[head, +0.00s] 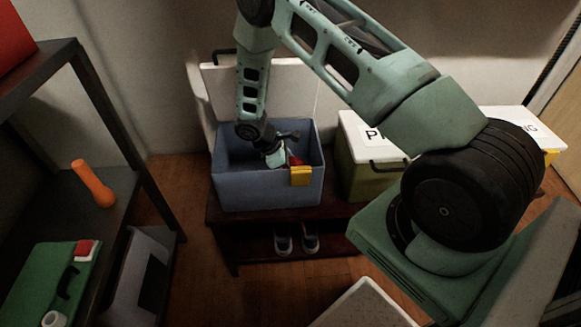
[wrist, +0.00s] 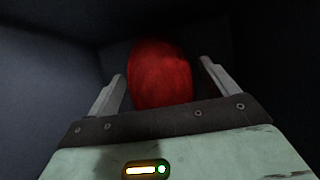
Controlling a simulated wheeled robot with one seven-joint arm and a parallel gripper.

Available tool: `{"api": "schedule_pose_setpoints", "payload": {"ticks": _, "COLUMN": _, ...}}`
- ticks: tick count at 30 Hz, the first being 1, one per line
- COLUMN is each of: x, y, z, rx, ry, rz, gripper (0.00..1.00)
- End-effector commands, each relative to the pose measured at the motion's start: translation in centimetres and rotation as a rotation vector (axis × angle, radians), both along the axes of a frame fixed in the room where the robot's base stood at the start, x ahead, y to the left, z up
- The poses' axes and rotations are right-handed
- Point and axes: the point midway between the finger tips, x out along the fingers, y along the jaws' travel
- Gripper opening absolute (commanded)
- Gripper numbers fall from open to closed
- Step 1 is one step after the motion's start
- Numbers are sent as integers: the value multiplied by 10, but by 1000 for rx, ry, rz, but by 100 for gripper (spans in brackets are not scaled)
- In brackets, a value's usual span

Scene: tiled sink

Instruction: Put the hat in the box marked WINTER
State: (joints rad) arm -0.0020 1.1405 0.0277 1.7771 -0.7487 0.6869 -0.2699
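My gripper (head: 277,158) reaches down inside an open blue box (head: 268,194) on a dark bench. A red rounded thing, likely the hat, shows beside my gripper in the box (head: 296,160). In the wrist view the red thing (wrist: 160,75) lies between and beyond the fingertips of my gripper (wrist: 163,80). The fingers are spread, with a dark gap at the right one. The blue box's white lid (head: 296,92) stands open behind it. No WINTER marking is readable; the lid's outer face is hidden.
A green box (head: 365,177) with a white lid starting with "P" stands right of the blue box, partly behind my arm. A dark shelf at left holds an orange flashlight (head: 93,183) and a green case (head: 48,283). Shoes (head: 297,241) sit under the bench.

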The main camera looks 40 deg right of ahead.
Motion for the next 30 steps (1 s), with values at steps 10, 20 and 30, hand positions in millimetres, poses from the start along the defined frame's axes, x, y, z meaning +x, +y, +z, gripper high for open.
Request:
{"api": "schedule_pose_setpoints", "payload": {"ticks": 10, "x": 9, "y": 11, "z": 28, "rx": 0, "ry": -4, "rz": 2, "gripper": 86}}
{"api": "schedule_pose_setpoints", "payload": {"ticks": 20, "x": 27, "y": 39, "z": 86, "rx": 0, "ry": -3, "rz": 1, "gripper": 86}}
{"api": "schedule_pose_setpoints", "payload": {"ticks": 30, "x": 31, "y": 62, "z": 118, "rx": 16, "ry": -17, "rz": -9, "gripper": 86}}
